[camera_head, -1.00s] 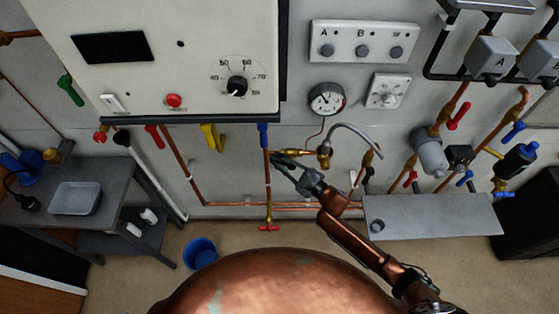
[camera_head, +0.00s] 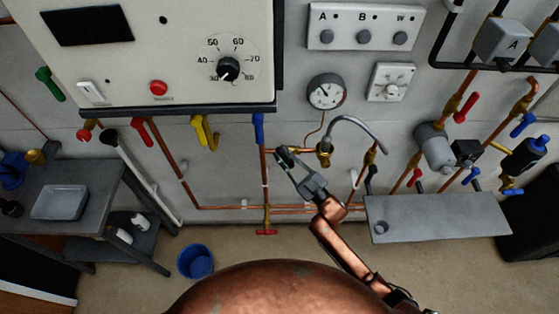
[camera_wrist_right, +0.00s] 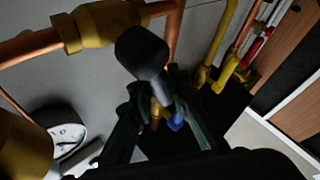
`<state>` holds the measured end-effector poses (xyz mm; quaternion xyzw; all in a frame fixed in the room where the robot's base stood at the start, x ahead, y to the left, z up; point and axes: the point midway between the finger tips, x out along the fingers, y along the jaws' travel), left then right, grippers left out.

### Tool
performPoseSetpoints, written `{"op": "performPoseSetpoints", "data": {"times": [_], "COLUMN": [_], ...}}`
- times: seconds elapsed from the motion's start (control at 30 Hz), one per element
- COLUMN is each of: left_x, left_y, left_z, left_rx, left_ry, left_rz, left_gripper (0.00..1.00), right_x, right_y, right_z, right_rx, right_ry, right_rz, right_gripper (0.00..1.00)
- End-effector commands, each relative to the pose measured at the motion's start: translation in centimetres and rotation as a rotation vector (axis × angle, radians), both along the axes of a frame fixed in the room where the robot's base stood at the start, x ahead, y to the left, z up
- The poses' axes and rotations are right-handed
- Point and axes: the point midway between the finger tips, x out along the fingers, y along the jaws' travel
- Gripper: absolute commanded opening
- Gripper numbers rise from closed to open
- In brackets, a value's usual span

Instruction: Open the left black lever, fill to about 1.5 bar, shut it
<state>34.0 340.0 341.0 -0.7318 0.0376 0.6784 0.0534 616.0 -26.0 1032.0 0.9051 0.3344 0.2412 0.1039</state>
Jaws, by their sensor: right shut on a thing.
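My right gripper (camera_head: 284,156) reaches in from the lower right to the brass filling valve left of the grey hose (camera_head: 358,126). It is shut on the left black lever (camera_wrist_right: 143,54), whose rounded end stands up between the dark fingers (camera_wrist_right: 160,112) in the right wrist view. In the head view the fingers mostly cover this lever. The round pressure gauge (camera_head: 326,92) hangs above the valve; its needle is too small to read. A second black lever (camera_head: 371,173) is at the right end of the hose. My left gripper is out of view.
A blue lever (camera_head: 259,127) hangs just left of the gripper, with yellow levers (camera_head: 200,131) further left. A grey shelf (camera_head: 440,215) juts out at the lower right. A blue bucket (camera_head: 196,261) stands on the floor.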

Motion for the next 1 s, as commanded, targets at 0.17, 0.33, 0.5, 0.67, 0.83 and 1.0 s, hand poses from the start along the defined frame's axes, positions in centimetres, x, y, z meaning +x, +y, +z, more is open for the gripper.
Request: {"op": "performPoseSetpoints", "data": {"times": [0.17,0.33,0.5,0.67,0.83,1.0], "left_x": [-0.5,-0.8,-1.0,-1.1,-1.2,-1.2], "left_y": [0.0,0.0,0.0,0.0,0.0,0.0], "left_z": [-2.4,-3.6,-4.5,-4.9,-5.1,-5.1], "left_rx": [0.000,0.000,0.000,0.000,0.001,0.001], "left_ry": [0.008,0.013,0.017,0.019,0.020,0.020], "left_rz": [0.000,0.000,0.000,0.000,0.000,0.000], "left_gripper": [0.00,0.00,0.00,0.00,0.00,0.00], "right_x": [0.0,0.0,0.0,0.0,0.0,0.0], "right_y": [-0.8,-1.5,-2.0,-2.4,-2.5,-2.6], "right_z": [-0.3,-0.1,0.1,0.3,0.4,0.4], "right_rx": [0.159,0.280,0.369,0.420,0.444,0.451], "right_ry": [0.004,0.003,0.005,0.004,0.003,0.004], "right_rz": [-0.002,-0.002,-0.001,-0.001,0.000,0.000], "right_gripper": [0.00,0.00,0.00,0.00,0.00,0.00]}}
